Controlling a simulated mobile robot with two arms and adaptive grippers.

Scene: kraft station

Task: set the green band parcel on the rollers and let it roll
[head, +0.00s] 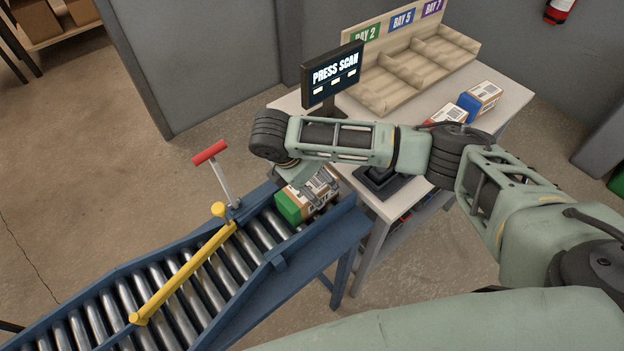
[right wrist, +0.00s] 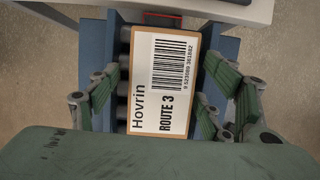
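The green band parcel (head: 291,205), a cardboard box with a green band and a white label, sits at the upper end of the roller conveyor (head: 201,263), between its blue side rails. In the right wrist view the parcel's label (right wrist: 160,85) reads "Hovrin ROUTE 3" and faces me. My right gripper (right wrist: 161,82) is over the parcel with its fingers spread on either side. A narrow gap shows between the left finger and the box; contact on the right is unclear. The fingers are mostly hidden in the head view. My left gripper is not in view.
A yellow bar (head: 180,275) crosses the conveyor below the parcel, with a red-handled lever (head: 211,153) beside it. A table (head: 508,97) carries a "PRESS SCAN" screen (head: 333,75), a wooden bay rack (head: 405,75) and a blue-banded parcel (head: 481,98). Bare rollers lie beyond the bar.

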